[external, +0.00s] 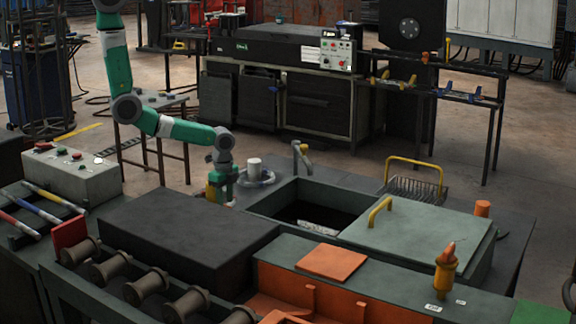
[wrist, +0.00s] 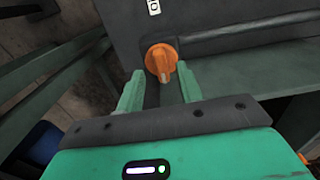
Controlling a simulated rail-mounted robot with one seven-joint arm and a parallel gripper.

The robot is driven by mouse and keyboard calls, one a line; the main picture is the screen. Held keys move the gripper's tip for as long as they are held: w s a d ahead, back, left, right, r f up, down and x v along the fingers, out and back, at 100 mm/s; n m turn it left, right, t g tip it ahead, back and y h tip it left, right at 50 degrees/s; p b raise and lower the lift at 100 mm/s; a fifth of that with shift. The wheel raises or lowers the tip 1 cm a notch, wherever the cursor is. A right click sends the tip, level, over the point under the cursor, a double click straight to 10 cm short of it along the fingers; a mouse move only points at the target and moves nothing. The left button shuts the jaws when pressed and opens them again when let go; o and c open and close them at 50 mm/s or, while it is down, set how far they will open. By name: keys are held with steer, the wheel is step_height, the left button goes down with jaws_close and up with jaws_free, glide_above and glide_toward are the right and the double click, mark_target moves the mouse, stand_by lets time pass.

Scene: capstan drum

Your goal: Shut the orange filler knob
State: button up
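An orange knob (wrist: 161,62) with a raised grip bar shows in the wrist view, on a dark grey panel. My gripper (wrist: 159,84) is open, its two green fingers apart, with the knob's grip bar between and just beyond their tips. I cannot tell whether either finger touches it. In the external view my gripper (external: 222,196) is low at the left end of the grey tank bench. The knob in front of it cannot be made out there.
A black block (external: 185,235) stands close in front of my gripper. An open tank (external: 300,212) and a grey lid (external: 420,232) with a yellow handle lie to the right. An orange cylinder (external: 482,208) stands behind the lid. A white label (wrist: 153,6) sits above the knob.

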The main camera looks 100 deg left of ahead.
steer(key=shift+f, duration=0.9)
steer(key=shift+w, duration=0.1)
jaws_close()
